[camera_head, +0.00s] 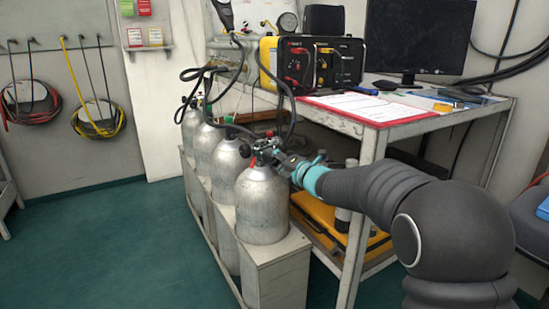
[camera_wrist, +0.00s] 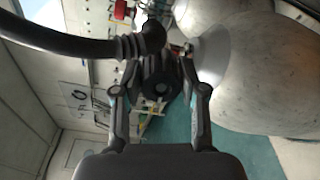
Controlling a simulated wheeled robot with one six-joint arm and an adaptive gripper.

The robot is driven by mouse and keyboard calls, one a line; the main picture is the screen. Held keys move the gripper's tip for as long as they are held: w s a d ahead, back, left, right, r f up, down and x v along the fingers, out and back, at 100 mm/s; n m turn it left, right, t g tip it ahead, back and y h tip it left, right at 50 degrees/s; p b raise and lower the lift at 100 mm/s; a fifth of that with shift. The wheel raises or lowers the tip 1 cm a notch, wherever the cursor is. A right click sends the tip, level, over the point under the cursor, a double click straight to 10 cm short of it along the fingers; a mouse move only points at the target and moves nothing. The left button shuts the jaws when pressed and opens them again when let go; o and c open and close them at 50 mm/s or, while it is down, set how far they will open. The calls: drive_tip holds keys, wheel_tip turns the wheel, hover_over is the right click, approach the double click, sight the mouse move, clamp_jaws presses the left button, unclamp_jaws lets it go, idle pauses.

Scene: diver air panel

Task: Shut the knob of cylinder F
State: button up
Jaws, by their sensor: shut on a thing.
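The nearest grey cylinder (camera_head: 262,205) stands at the front of a row, with a dark valve (camera_head: 262,147) on top. No letter on it can be read. My gripper (camera_head: 279,158) is at the right side of this valve. In the wrist view, a black round knob (camera_wrist: 160,82) sits between the two fingers, which are shut on it. A black hose (camera_wrist: 60,38) joins the valve beside the knob. The cylinder's pale body (camera_wrist: 255,65) fills the right of the wrist view. The knob is mostly hidden by my gripper in the head view.
Several more cylinders (camera_head: 204,150) stand behind in a grey rack (camera_head: 285,262). A workbench (camera_head: 385,132) with a black-and-yellow panel (camera_head: 312,65) and a monitor (camera_head: 418,38) is close on the right. Black hoses (camera_head: 288,95) hang above the valves. The green floor (camera_head: 110,240) at left is clear.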

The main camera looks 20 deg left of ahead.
drive_tip(key=m+p, duration=0.2)
drive_tip(key=m, duration=0.2)
drive_tip(key=shift+w+r, duration=0.1)
drive_tip(key=m+p, duration=0.2)
drive_tip(key=m, duration=0.3)
drive_tip(key=shift+m+g+p, duration=0.3)
drive_tip(key=shift+p, duration=0.05)
drive_tip(key=m+p, duration=0.2)
drive_tip(key=m, duration=0.2)
drive_tip(key=shift+m, duration=0.3)
drive_tip(key=m, duration=0.1)
drive_tip(key=m+p, duration=0.1)
drive_tip(key=m, duration=0.1)
drive_tip(key=m+p, duration=0.1)
drive_tip(key=shift+f+y, duration=0.25)
drive_tip(key=shift+y, duration=0.15)
drive_tip(key=m, duration=0.5)
drive_tip(key=shift+f, duration=0.1)
drive_tip(key=m, duration=1)
drive_tip(key=shift+s+t, duration=0.2)
drive_tip(key=shift+t, duration=0.2)
drive_tip(key=m, duration=0.4)
drive_tip(key=shift+a, duration=0.1)
drive_tip(key=shift+m, duration=0.5)
